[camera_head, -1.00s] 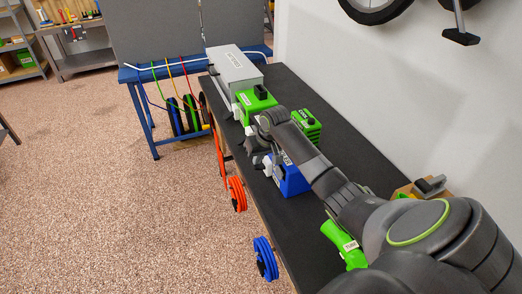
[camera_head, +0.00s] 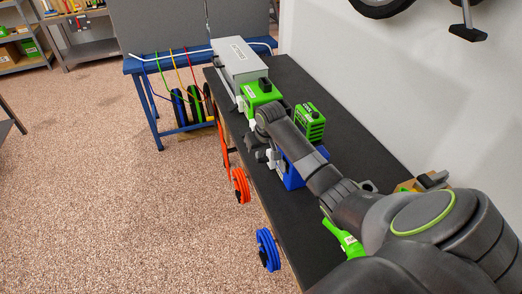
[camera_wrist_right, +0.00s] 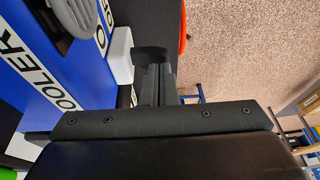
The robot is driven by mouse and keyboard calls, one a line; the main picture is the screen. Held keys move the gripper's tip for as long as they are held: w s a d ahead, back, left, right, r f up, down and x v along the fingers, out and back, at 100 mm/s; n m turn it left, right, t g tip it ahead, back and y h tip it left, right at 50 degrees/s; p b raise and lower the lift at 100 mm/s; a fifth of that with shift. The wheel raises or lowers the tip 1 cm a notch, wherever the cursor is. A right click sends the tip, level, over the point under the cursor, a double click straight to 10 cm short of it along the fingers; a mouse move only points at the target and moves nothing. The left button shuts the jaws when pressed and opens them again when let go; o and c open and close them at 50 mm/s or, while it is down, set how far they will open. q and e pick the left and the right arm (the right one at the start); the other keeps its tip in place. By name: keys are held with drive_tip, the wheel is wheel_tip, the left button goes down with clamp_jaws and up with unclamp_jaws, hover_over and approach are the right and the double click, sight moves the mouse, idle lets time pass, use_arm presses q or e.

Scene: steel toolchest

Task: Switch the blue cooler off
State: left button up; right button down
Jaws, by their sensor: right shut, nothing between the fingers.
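The blue cooler (camera_head: 292,180) stands on the dark bench top, mostly hidden by my right forearm in the head view. In the right wrist view the blue cooler (camera_wrist_right: 75,75) fills the left side, with a COOLER label and a small white label marked O. A grey ridged part (camera_wrist_right: 73,18) shows on it at the top left; I cannot tell its setting. My right gripper (camera_wrist_right: 154,62) is shut and empty, close beside the cooler and a white block (camera_wrist_right: 120,55); I cannot tell whether it touches. It also shows in the head view (camera_head: 265,157). My left gripper is out of view.
A green device (camera_head: 262,92) and a grey metal box (camera_head: 240,62) stand farther along the bench. Another green device (camera_head: 310,122) is behind the cooler, near the wall. Orange (camera_head: 241,186) and blue (camera_head: 267,250) coils hang at the bench's front. The floor at left is open.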

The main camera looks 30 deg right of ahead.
drive_tip(key=shift+a+f+h+p, duration=0.1)
drive_tip(key=shift+a+h+p, duration=0.35)
drive_tip(key=shift+h+p, duration=0.2)
drive_tip(key=shift+w+a+f+g+h+p, duration=0.15)
drive_tip(key=shift+a+f+g+h+p, duration=0.2)
drive_tip(key=shift+g+h+p, duration=0.15)
drive_tip(key=shift+a+f+n+h, duration=0.3)
drive_tip(key=shift+f+h, duration=0.25)
drive_tip(key=shift+h, duration=0.4)
drive_tip(key=shift+w+a+f+h, duration=0.15)
drive_tip(key=shift+a+f+h, duration=0.1)
drive_tip(key=shift+f+h, duration=0.65)
drive_tip(key=shift+d+r, duration=0.1)
drive_tip(key=shift+r, duration=0.2)
drive_tip(key=shift+d, duration=0.1)
drive_tip(key=shift+d+r+p, duration=0.4)
drive_tip(key=shift+p, duration=0.05)
drive_tip(key=shift+s+d, duration=0.2)
drive_tip(key=shift+r, duration=0.1)
